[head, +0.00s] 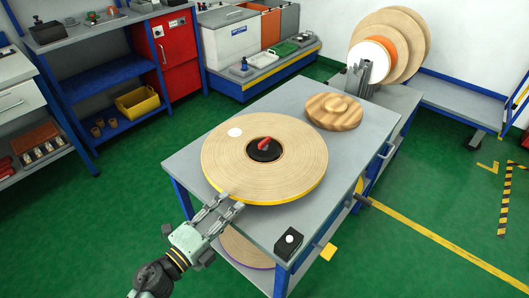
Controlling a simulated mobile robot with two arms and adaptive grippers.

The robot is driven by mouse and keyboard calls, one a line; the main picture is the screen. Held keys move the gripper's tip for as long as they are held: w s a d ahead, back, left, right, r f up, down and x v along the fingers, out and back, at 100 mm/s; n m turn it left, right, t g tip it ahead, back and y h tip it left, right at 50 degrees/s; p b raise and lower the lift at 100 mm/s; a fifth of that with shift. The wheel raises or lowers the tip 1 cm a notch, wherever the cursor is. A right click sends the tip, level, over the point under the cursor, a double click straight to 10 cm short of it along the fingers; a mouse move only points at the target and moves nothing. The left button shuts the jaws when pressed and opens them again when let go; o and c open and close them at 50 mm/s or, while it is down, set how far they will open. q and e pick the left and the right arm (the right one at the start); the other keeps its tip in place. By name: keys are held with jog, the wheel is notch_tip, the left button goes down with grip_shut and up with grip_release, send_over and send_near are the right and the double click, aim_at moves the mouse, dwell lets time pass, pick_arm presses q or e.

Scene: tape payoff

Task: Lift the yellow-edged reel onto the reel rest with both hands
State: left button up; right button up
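The yellow-edged reel (228,165) lies flat on the grey workbench (290,95), a wide pale disc with a white round label. A black hub with a red handle (264,144) sits in its centre. My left gripper (230,202) is at the reel's near edge, its two fingers spread apart along the rim with nothing visible between them. I cannot tell whether they touch the reel. My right gripper is out of view. A stepped round wooden piece (334,113) lies on the bench behind the reel; I cannot tell whether it is the reel rest.
A black box with a white button (289,243) stands at the bench's near corner. A purple-edged reel (245,250) lies on the shelf below. Several upright discs (412,45) stand behind the bench on the right. Green floor (120,190) is clear at left.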

aim_at(241, 199)
pick_arm(q)
jog(key=shift+d+f+m+h, duration=0.15)
jog(key=shift+d+m+h, duration=0.15)
jog(key=x, duration=0.7)
jog(key=shift+w+f+b, duration=0.2)
jog(key=shift+w+b, duration=0.15)
jog(key=shift+b, duration=0.05)
jog(key=shift+c, duration=0.5)
grip_shut()
jog(key=shift+w+r, duration=0.1)
jog(key=shift+r, duration=0.25)
